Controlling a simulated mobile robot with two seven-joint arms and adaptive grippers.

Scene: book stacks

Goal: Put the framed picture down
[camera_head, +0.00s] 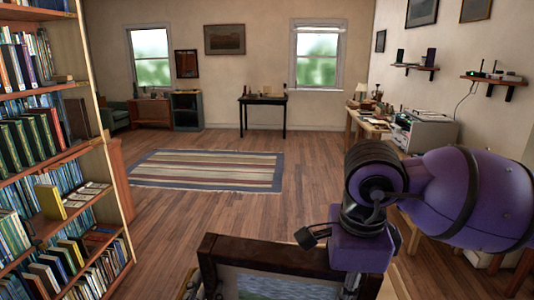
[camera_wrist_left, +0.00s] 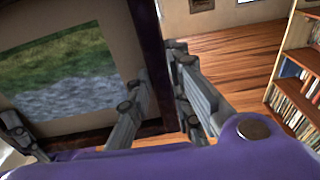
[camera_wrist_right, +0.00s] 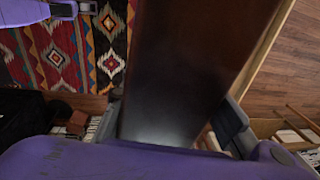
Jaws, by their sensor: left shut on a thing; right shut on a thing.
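The framed picture (camera_head: 285,284), a landscape in a dark brown frame, stands up in front of me at the bottom of the head view; its lower part is cut off. My left gripper (camera_head: 200,287) shows partly at its left edge. In the left wrist view, that gripper (camera_wrist_left: 160,78) is shut on the dark side of the framed picture (camera_wrist_left: 62,75), its fingers on either side of it. In the right wrist view, my right gripper (camera_wrist_right: 172,112) is shut on a dark brown board of the framed picture (camera_wrist_right: 190,60).
A full bookshelf (camera_head: 112,165) stands close on the left. A striped rug (camera_head: 205,170) lies on open wooden floor ahead. A long table (camera_head: 367,122) runs along the right wall. A small black table (camera_head: 263,101) stands at the back. A red patterned rug (camera_wrist_right: 75,45) shows in the right wrist view.

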